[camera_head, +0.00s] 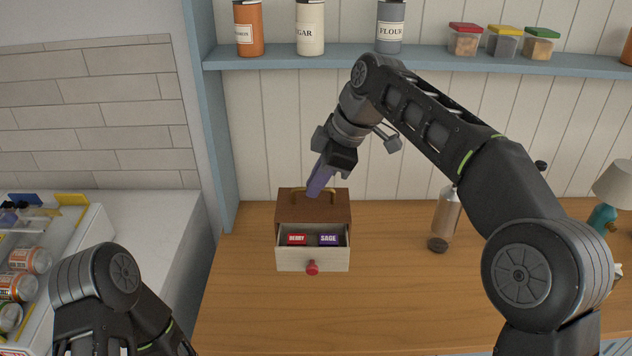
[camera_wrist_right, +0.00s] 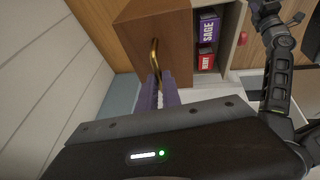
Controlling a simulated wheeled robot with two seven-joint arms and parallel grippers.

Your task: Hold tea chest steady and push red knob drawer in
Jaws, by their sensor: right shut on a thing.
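The brown wooden tea chest (camera_head: 335,212) stands on the counter with its pale drawer (camera_head: 290,260) pulled out toward me. The drawer front has a red knob (camera_head: 312,268), also seen in the wrist view (camera_wrist_right: 243,38). A red BERRY box (camera_head: 297,239) and a purple SAGE box (camera_head: 329,239) sit inside. My right gripper (camera_head: 316,187) is shut on the brass handle (camera_wrist_right: 154,55) on the chest's top. My left arm shows at the lower left in the head view. In the wrist view its hand end (camera_wrist_right: 264,14) is near the knob's side of the picture, finger state unclear.
A lamp (camera_head: 612,190) is at the far right. A shelf (camera_head: 290,57) with canisters runs above. A crate with jars (camera_head: 30,262) is at the left. The counter before the drawer is clear.

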